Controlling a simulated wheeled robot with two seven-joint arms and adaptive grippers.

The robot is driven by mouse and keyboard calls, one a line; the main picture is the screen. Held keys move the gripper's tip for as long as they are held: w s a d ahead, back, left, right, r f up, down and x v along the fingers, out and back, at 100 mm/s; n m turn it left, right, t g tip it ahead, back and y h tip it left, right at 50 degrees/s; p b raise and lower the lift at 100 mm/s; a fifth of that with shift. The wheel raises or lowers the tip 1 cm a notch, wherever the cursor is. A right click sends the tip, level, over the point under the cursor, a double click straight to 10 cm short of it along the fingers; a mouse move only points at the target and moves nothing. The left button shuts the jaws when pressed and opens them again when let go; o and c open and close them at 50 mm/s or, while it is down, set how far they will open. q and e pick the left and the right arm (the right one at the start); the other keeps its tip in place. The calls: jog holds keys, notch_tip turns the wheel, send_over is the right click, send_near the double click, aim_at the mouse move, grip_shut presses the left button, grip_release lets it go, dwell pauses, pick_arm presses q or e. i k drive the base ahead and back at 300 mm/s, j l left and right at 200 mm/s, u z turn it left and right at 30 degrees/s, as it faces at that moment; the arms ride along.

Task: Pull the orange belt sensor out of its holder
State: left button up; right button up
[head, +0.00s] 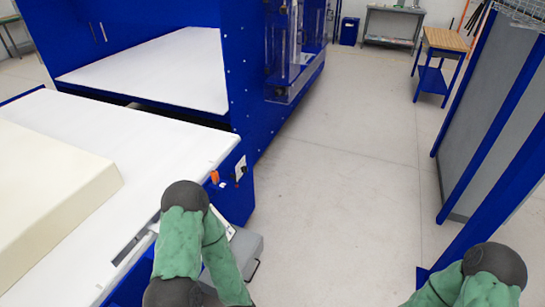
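The orange belt sensor (214,177) is a small orange piece at the right front corner of the white-topped conveyor table (150,150). It sits on the table's blue end face, beside a small white plate with dark and red parts (240,170). Its holder is too small to make out clearly. My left arm, with green links and black joints, stands just in front of this corner, its top joint below the sensor in the picture. Part of my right arm shows at the lower right edge. Neither gripper shows, so what they hold cannot be seen.
A cream foam block (50,195) lies on the table at left. A large blue machine (240,60) with a white bed stands behind. A grey box (245,250) is low beside my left arm. Blue-framed grey panels (480,110) stand at right. The floor between (345,170) is clear.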

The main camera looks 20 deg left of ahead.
aim_at(213, 174)
jog(key=i+l+u, duration=0.1)
jog(key=i, duration=0.45)
jog(key=i+l, duration=0.1)
jog(key=i, duration=0.45)
jog(key=i+l+u, duration=0.15)
jog(key=i, duration=0.35)
jog(key=i+u, duration=0.75)
jog(key=u, duration=0.25)
jog(key=i+l+u, duration=0.2)
jog(key=i+u, duration=0.25)
jog(key=k, duration=0.1)
